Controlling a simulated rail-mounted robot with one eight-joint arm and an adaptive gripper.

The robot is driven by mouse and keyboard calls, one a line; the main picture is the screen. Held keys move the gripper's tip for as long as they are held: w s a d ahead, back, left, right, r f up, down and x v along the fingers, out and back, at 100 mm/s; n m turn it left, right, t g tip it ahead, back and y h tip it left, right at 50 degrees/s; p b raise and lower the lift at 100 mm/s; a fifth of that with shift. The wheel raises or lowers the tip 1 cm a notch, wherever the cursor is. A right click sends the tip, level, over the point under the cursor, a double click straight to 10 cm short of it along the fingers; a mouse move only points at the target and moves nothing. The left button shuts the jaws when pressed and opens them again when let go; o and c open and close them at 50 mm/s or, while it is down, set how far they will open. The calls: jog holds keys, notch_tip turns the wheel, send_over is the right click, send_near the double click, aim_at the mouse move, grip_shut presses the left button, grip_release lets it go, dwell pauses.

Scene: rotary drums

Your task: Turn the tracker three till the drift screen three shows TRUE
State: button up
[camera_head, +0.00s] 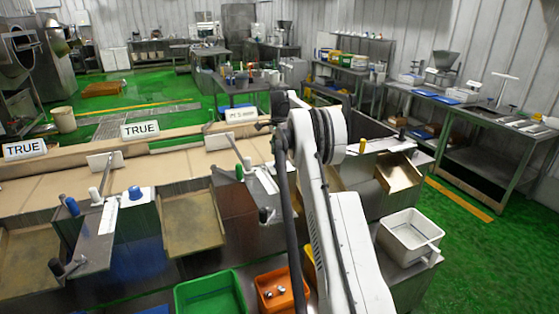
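Three white screens stand along the back of the long bench. The left screen (25,149) and the middle screen (140,129) read TRUE. The right screen (241,115), likely drift screen three, shows text too small to read surely. A crank with a dark knob (265,214) is on the right unit's front. A similar crank (63,267) is on the left unit. I cannot tell which part is tracker three. My white arm reaches up over the bench's right part. A dark part at its far end (284,106) is near the right screen; my gripper's fingers are not distinguishable.
A green bin (211,294) and an orange bin (281,289) with small round items stand in front of the bench. A white tub (410,236) is at the right. Side tables (497,139) line the right wall. Green floor is open at the far right.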

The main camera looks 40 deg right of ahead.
aim_at(280, 159)
jog(key=shift+f, duration=1.8)
jog(key=shift+c, duration=0.4)
jog(key=c, duration=1.1)
jog(key=shift+o, duration=0.2)
jog(key=shift+n, duration=0.4)
jog(key=shift+f+n+b, duration=0.15)
jog(key=shift+n+b, duration=0.7)
jog(key=shift+n, duration=0.05)
jog(key=n+b, duration=0.1)
jog(key=n, duration=0.1)
jog(key=shift+n, duration=0.4)
jog(key=n+b, duration=0.2)
jog(key=n, duration=0.4)
jog(key=shift+r+n+b, duration=0.2)
jog(key=shift+n+b, duration=0.1)
